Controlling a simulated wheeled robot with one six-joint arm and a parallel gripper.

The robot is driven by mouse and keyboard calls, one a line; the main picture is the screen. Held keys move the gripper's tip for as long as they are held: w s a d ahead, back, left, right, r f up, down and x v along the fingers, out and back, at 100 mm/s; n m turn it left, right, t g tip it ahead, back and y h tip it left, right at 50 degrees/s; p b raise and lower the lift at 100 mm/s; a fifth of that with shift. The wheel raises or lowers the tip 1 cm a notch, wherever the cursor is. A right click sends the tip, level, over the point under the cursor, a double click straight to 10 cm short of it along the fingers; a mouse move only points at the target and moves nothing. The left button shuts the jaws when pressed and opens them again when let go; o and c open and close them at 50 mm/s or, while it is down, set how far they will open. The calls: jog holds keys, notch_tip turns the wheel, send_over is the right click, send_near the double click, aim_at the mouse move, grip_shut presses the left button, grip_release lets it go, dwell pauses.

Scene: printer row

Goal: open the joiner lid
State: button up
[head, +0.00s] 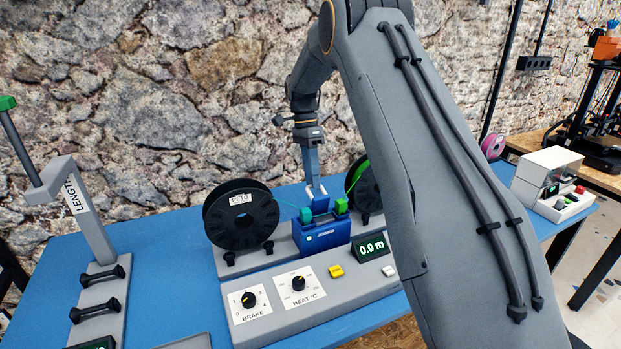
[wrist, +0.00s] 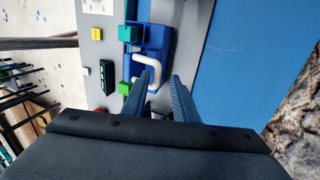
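The joiner is a blue box (head: 322,238) in the middle of the bench, with a teal clamp (head: 305,215) and a green clamp (head: 341,206) on top. Its blue lid (head: 320,205) sits between the clamps; how far it is raised I cannot tell. A white looped handle (wrist: 158,72) on the lid shows in the wrist view. My gripper (head: 315,188) points down at the handle; in the wrist view my gripper (wrist: 164,80) is open. The handle's outer bar appears between the two fingers, with a gap to the right finger. Contact is unclear.
A black filament spool (head: 241,215) stands left of the joiner and another (head: 365,188) behind it at right. A control panel (head: 300,298) with knobs lies in front. A grey length post (head: 82,205) stands far left. The blue bench top (head: 165,265) is clear between.

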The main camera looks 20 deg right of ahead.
jog(key=b+v, duration=0.2)
jog(key=v, duration=0.5)
jog(key=shift+r, duration=0.3)
jog(key=shift+w, duration=0.15)
jog(key=c, duration=0.6)
jog(key=shift+w+n, duration=0.1)
jog(key=shift+n, duration=0.4)
grip_shut()
notch_tip(320, 180, down, 8)
jog(key=s+n+t+p, duration=0.2)
jog(key=n+t, duration=0.1)
jog(key=n, duration=1.3)
jog(key=shift+a+r+n+t, duration=0.2)
jog(key=shift+a+n+t, duration=0.05)
jog(key=shift+n+t, duration=0.05)
